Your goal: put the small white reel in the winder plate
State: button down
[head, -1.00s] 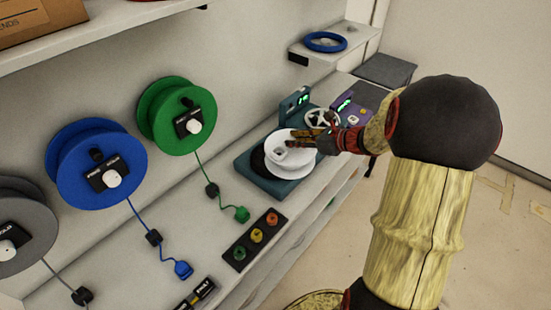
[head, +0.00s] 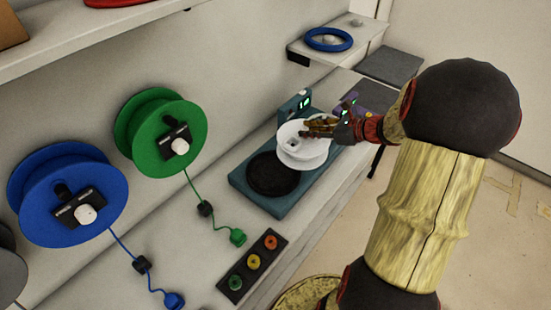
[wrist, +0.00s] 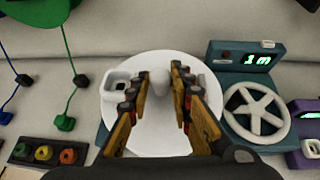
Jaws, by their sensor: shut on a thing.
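The small white reel (head: 303,155) is in my gripper (head: 310,127) in the head view. Its lower edge overlaps the right part of the winder. In the wrist view the reel (wrist: 158,135) fills the middle, and the fingers of my gripper (wrist: 159,76) stand either side of its white central knob. The winder plate (head: 272,175) is a black disc on a teal base (head: 245,183). In the head view it shows almost whole, left of and below the reel. The reel hides it in the wrist view.
The winder's teal display box (head: 297,103) and white spoked crank wheel (wrist: 257,110) stand near the reel. Green (head: 165,140) and blue (head: 68,200) reels hang on the wall at left, with cords onto the bench. A strip of coloured knobs (head: 254,262) lies in front.

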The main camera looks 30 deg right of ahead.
jog(key=b, duration=0.2)
send_over(281, 155)
jog(key=d, duration=0.3)
notch_tip(281, 155, down, 3)
jog(key=shift+d+f, duration=0.1)
jog(key=f, duration=0.1)
jog(key=w+a+f, duration=0.1)
jog(key=a+f+b, duration=0.1)
jog(key=shift+w+a+f, duration=0.2)
jog(key=shift+w+f, duration=0.05)
jog(key=shift+f, duration=0.15)
jog(key=shift+w+a+f, duration=0.15)
jog(key=shift+a+f, duration=0.15)
jog(key=shift+a, duration=0.05)
jog(key=shift+a+f, duration=0.15)
jog(key=shift+f, duration=0.1)
jog(key=shift+w+a+f+b, duration=0.15)
jog(key=shift+f+b, duration=0.75)
jog(key=shift+f, duration=0.8)
jog(key=shift+f, duration=0.2)
jog(key=c, duration=1.6)
grip_release()
